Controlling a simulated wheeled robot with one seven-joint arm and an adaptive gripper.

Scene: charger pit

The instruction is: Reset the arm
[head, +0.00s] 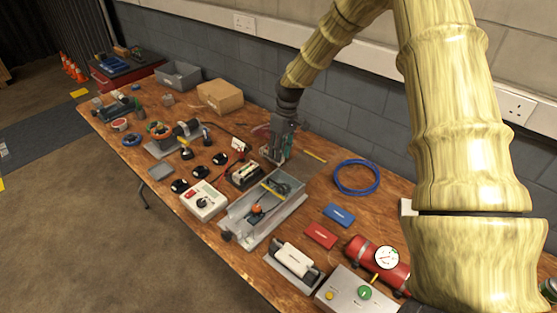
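My arm reaches from the right of the head view over the workbench (330,205). My gripper (276,158) points down near the wall side of the bench. It is close to a black battery-like block in a holder (244,172) and the far end of a grey metal tray (265,212). The fingertips are small and partly lost against the items behind them. I cannot tell whether they are apart or closed, or whether they hold anything.
A blue cable coil (356,177), blue block (339,215) and red block (320,236) lie right of the tray. A red cylinder with a gauge (377,262) and a button box (350,291) stand nearer. A cardboard box (220,97) stands farther left. The wall runs behind.

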